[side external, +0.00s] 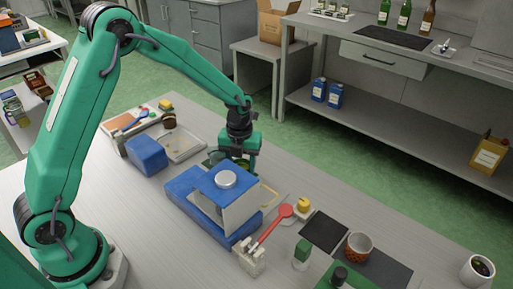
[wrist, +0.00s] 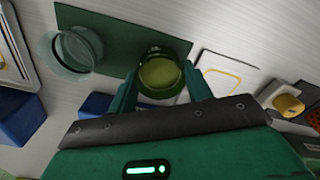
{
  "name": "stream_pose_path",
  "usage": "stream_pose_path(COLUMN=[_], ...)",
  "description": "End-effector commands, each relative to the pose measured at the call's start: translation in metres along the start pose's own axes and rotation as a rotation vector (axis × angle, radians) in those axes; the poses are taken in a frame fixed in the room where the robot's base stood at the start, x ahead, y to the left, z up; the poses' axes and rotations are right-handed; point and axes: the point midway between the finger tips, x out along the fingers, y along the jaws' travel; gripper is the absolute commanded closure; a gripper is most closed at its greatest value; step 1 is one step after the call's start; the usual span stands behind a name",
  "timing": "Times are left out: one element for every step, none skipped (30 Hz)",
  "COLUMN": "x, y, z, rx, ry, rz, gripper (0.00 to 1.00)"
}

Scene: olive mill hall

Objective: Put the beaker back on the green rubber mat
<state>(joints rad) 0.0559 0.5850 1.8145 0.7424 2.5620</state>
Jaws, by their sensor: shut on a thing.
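My gripper (wrist: 162,88) is shut on a round glass beaker (wrist: 160,73) with yellow-green contents, one finger on each side. In the wrist view the beaker overlaps the lower right part of the dark green mat (wrist: 118,30). I cannot tell whether it touches the mat or hangs above it. In the side view my gripper (side external: 238,160) is low over the table behind a blue and grey machine (side external: 225,205), which hides the fingertips and the beaker. A clear round glass vessel (wrist: 75,50) stands at the mat's left edge.
A white tray with a yellow outline (wrist: 222,75) lies right of the mat. A blue block (side external: 147,155) and a shallow tray (side external: 181,145) are on the left. A red spoon (side external: 270,225), dark pads (side external: 325,230), and a patterned cup (side external: 358,247) are toward the front right.

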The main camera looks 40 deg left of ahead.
Motion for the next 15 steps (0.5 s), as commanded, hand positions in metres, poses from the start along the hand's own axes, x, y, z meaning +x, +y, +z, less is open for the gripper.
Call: stream_pose_path(x=[0.0012, 0.0017, 0.0022, 0.0024, 0.0026, 0.0027, 0.0027, 0.0026, 0.0026, 0.0026, 0.0025, 0.0025, 0.0025, 0.0025, 0.0025], y=[0.0001, 0.0001, 0.0001, 0.0000, 0.0000, 0.0000, 0.0000, 0.0000, 0.0000, 0.0000, 0.0000, 0.0000, 0.0000, 0.0000, 0.0000], z=[-0.0001, -0.0001, -0.0001, -0.0001, -0.0001, -0.0001, -0.0001, -0.0001, 0.0000, 0.0000, 0.0000, 0.0000, 0.0000, 0.0000, 0.0000], rx=[0.000, 0.000, 0.000, 0.000, 0.000, 0.000, 0.000, 0.000, 0.000, 0.000, 0.000, 0.000, 0.000, 0.000, 0.000], ry=[0.000, 0.000, 0.000, 0.000, 0.000, 0.000, 0.000, 0.000, 0.000, 0.000, 0.000, 0.000, 0.000, 0.000, 0.000], rz=[0.000, 0.000, 0.000, 0.000, 0.000, 0.000, 0.000, 0.000, 0.000, 0.000, 0.000, 0.000, 0.000, 0.000, 0.000], gripper=[0.67, 0.67, 0.67, 0.67, 0.67, 0.67, 0.67, 0.67, 0.67, 0.67, 0.67, 0.67, 0.48, 0.42, 0.35])
